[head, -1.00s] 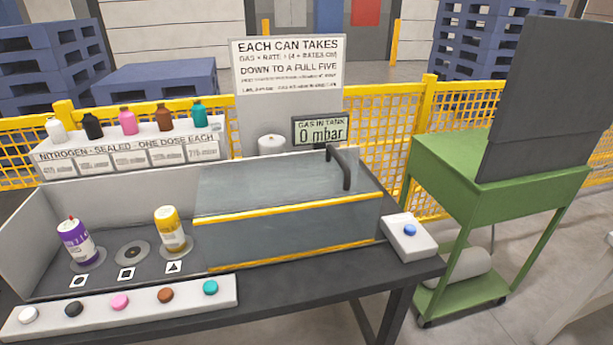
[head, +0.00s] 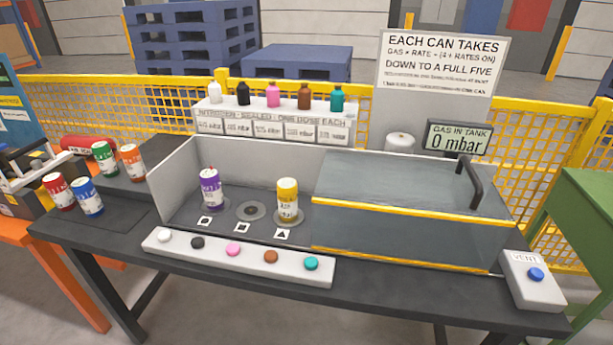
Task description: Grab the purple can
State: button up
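The purple can (head: 210,190) stands upright on the left round seat inside the grey open-fronted box, behind the circle mark. A yellow can (head: 288,200) stands upright on the right seat, behind the triangle mark. The middle seat (head: 250,210), behind the square mark, is empty. My gripper is not in view.
A button strip (head: 238,257) lies in front of the cans. A glass cover (head: 405,215) with a dark handle closes the box's right part. Several other cans, including a green one (head: 105,158), stand left of the box. A vent button box (head: 533,280) sits at the right.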

aim_at(209, 179)
jog(key=i+j, duration=0.15)
jog(key=j, duration=0.35)
jog(key=i+j+z, duration=0.1)
jog(key=j, duration=0.35)
jog(key=i+j, duration=0.15)
jog(key=j, duration=0.35)
jog(key=i+j, duration=0.1)
jog(key=j, duration=0.4)
jog(key=i+j+z, duration=0.1)
jog(key=j, duration=0.4)
jog(key=i+j, duration=0.15)
jog(key=j, duration=0.35)
jog(key=i+j, duration=0.1)
jog(key=j, duration=0.4)
jog(key=z, duration=0.05)
